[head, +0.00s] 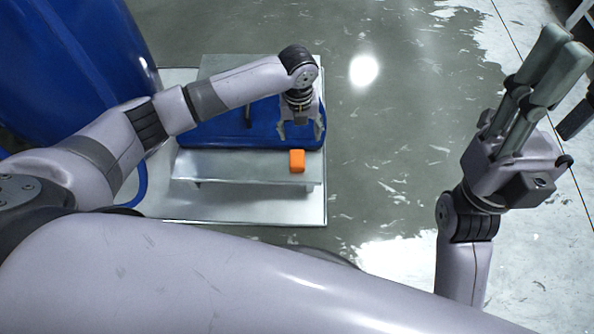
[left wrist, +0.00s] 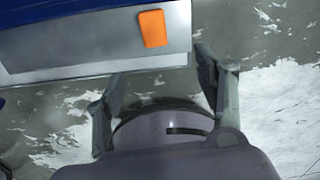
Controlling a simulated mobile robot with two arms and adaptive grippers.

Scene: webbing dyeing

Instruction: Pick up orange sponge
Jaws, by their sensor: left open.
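The orange sponge (head: 297,161) is a small block on the right part of a grey metal ledge (head: 240,167) in the head view. In the left wrist view the sponge (left wrist: 153,28) lies near the top, on the same ledge (left wrist: 90,42). My left gripper (head: 301,135) points down in the head view, just above the sponge in the picture, with its fingers spread and nothing between them. Both fingers of this gripper (left wrist: 160,72) show apart in the left wrist view, below the sponge in the picture. My right gripper (head: 555,68) is raised at the far right, away from the sponge.
A blue part (head: 225,134) stands directly behind the ledge. A large blue drum (head: 75,60) is at upper left, with a blue hose (head: 141,185) below it. The wet, pale-patched floor (head: 390,140) is open right of the ledge.

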